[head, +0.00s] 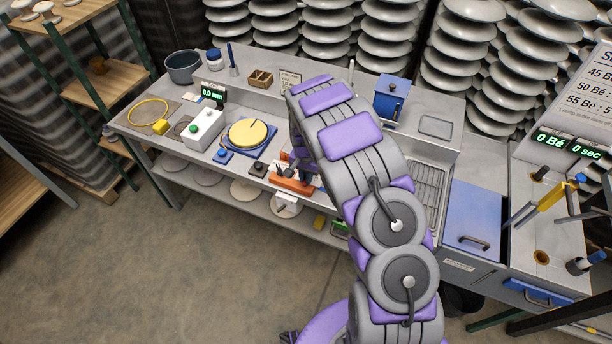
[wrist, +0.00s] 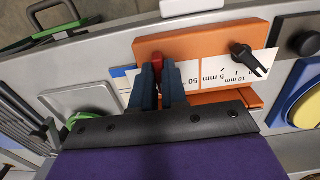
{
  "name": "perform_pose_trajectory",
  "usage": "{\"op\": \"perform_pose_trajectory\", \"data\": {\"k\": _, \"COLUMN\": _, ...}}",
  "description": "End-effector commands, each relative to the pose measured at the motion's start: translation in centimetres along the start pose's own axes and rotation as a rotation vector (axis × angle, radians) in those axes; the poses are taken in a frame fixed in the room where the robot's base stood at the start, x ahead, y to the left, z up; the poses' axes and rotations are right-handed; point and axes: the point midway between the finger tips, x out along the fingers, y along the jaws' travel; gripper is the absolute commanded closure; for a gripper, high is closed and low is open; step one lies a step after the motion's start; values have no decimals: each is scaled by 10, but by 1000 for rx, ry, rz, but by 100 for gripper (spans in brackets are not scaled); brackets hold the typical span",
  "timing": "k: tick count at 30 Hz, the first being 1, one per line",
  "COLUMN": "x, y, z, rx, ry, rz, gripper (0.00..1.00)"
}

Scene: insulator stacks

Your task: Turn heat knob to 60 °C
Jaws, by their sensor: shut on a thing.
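An orange control panel (wrist: 203,42) fills the middle of the wrist view; it also shows in the head view (head: 294,187), low on the bench front, partly behind my arm. My gripper (wrist: 157,76) is shut on a red knob (wrist: 157,58) at the panel's left part. The fingers cover most of the knob, so its pointer is hidden. A white scale beside it shows "50" just right of the fingers; the rest of its marks are covered. A black knob (wrist: 248,58) with a pointer sits at the panel's right, beside a scale in mm.
A blue base with a yellow disc (wrist: 307,108) stands right of the panel in the wrist view; the yellow disc (head: 248,133) is left of it in the head view. A grey tray (wrist: 82,99) lies left of my gripper. A white box with a green button (head: 204,129) stands further left.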

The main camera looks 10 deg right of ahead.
Motion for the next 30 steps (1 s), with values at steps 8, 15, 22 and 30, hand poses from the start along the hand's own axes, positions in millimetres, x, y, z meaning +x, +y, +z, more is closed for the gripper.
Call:
{"op": "perform_pose_trajectory", "data": {"k": 8, "x": 0, "y": 0, "z": 0, "rx": -1, "ry": 0, "rz": -1, "gripper": 64}}
{"op": "perform_pose_trajectory", "data": {"k": 15, "x": 0, "y": 0, "z": 0, "rx": -1, "ry": 0, "rz": 0, "gripper": 62}}
{"op": "perform_pose_trajectory", "data": {"k": 22, "x": -19, "y": 0, "z": 0, "rx": -1, "ry": 0, "rz": 0, "gripper": 62}}
{"op": "perform_pose_trajectory", "data": {"k": 30, "x": -78, "y": -2, "z": -1, "rx": -2, "ry": 3, "rz": -2, "gripper": 62}}
